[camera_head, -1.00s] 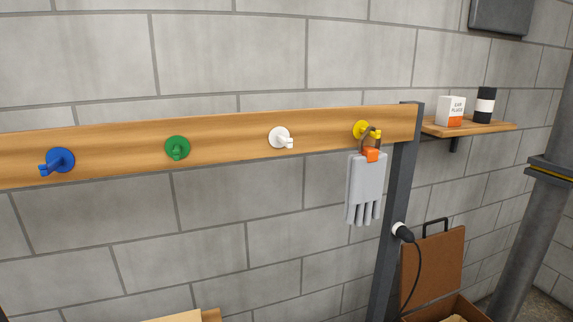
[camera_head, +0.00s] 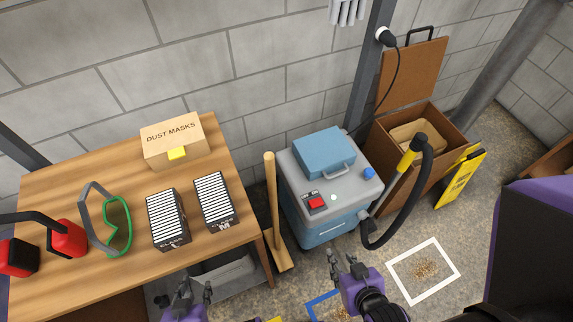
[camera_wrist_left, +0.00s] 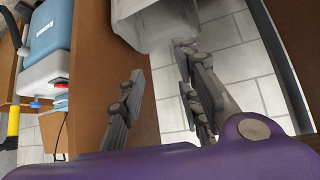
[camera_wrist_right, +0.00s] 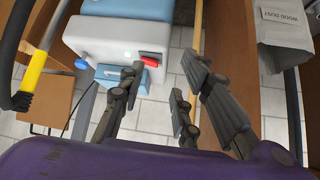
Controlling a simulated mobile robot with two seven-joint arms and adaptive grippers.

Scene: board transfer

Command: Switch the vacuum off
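The vacuum (camera_head: 340,222) is a blue and light grey box on the floor, right of the workbench. My right gripper (camera_head: 342,260) is open and empty, in front of the vacuum and apart from the switch. My left gripper (camera_head: 195,288) is open and empty near the bench front. The vacuum (camera_wrist_left: 45,70) shows at the left wrist view's left edge.
A broom (camera_head: 271,200) leans between workbench (camera_head: 60,190) and vacuum. The black hose (camera_head: 408,215) curves at the vacuum's right. A brown open case (camera_head: 440,115) and yellow sign (camera_head: 460,180) stand behind it. A white floor frame (camera_head: 409,291) lies at front right.

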